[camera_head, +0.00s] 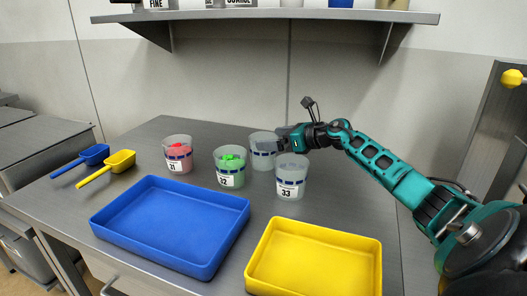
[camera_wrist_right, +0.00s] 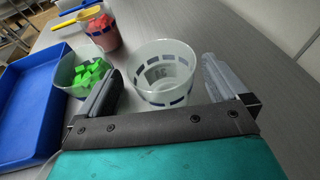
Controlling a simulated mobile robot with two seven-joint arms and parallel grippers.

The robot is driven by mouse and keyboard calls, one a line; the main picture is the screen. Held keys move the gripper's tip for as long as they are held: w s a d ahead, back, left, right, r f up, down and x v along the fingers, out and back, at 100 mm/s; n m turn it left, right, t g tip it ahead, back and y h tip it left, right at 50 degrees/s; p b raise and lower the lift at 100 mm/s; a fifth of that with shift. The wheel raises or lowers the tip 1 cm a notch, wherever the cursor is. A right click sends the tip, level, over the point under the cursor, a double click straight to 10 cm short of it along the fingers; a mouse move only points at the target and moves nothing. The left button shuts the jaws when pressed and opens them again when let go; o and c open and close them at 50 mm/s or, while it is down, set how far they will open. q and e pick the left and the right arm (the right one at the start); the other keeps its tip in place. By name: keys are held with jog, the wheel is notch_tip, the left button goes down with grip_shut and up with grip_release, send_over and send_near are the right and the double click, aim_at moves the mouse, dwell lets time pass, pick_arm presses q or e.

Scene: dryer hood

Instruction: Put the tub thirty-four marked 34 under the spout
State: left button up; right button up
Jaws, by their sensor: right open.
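A clear tub (camera_head: 261,158) stands at the back of the tub group, partly hidden by my right gripper (camera_head: 282,142) and the tubs in front. I cannot read its number. In the right wrist view the clear tub (camera_wrist_right: 164,92) stands upright between the open fingers, with a dashed blue band and no bright contents. I cannot tell whether the fingers touch it. Tub 33 (camera_head: 290,188), clear with greyish contents, stands just in front of it. Tub 32 (camera_head: 230,180) holds green pieces. A tub of red pieces (camera_head: 177,160) stands further left. No spout is recognisable. My left gripper is out of view.
A blue tray (camera_head: 140,228) and a yellow tray (camera_head: 315,262) lie along the front of the table. Blue (camera_head: 94,154) and yellow (camera_head: 121,161) scoops lie at the left. A wall shelf (camera_head: 270,15) with containers hangs above. The table's back left is clear.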

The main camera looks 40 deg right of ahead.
jog(key=shift+x, duration=1.25)
jog(key=shift+c, duration=0.4)
